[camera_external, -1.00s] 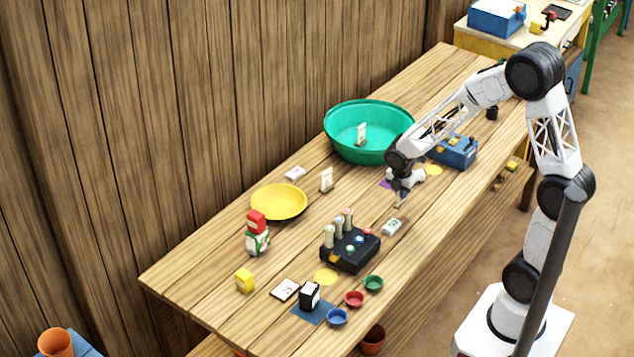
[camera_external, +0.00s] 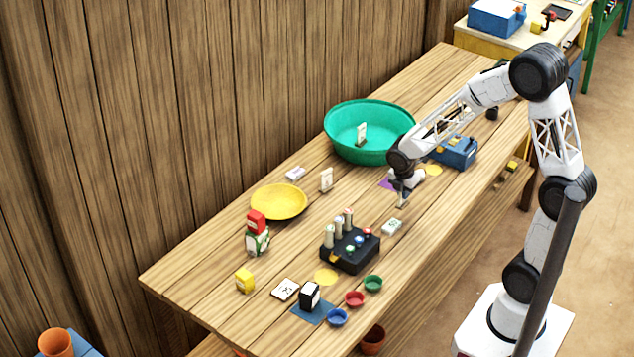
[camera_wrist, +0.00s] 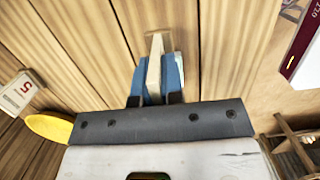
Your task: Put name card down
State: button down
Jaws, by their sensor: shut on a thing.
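My gripper (camera_external: 403,203) points down close over the table right of the middle, between the green basin and the black button box. In the wrist view its blue fingers (camera_wrist: 156,75) are shut on a thin cream card, the name card (camera_wrist: 154,66), seen nearly edge-on. In the external view the card is tiny and mostly hidden by the gripper. I cannot tell whether its lower edge touches the wooden tabletop (camera_external: 440,85).
A green basin (camera_external: 345,150) with a card inside stands behind the gripper. A blue box (camera_external: 458,153) is to its right. Nearer are a small pale item (camera_external: 391,227), a black button box (camera_external: 350,255) and a yellow plate (camera_external: 279,201). A standing card (camera_external: 327,180) is left.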

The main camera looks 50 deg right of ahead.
notch_tip(320, 180, up, 11)
send_over(379, 145)
jog(key=f, duration=0.1)
jog(key=shift+s+a+f, duration=0.1)
jog(key=shift+a+f, duration=0.1)
jog(key=shift+f, duration=0.55)
jog(key=shift+a+f, duration=0.15)
jog(key=shift+f, duration=0.6)
jog(key=shift+s+a+f, duration=0.1)
jog(key=shift+a+f, duration=0.1)
jog(key=shift+f, duration=0.55)
jog(key=shift+f, duration=2.5)
jog(key=shift+f, duration=2.5)
jog(key=shift+f, duration=0.15)
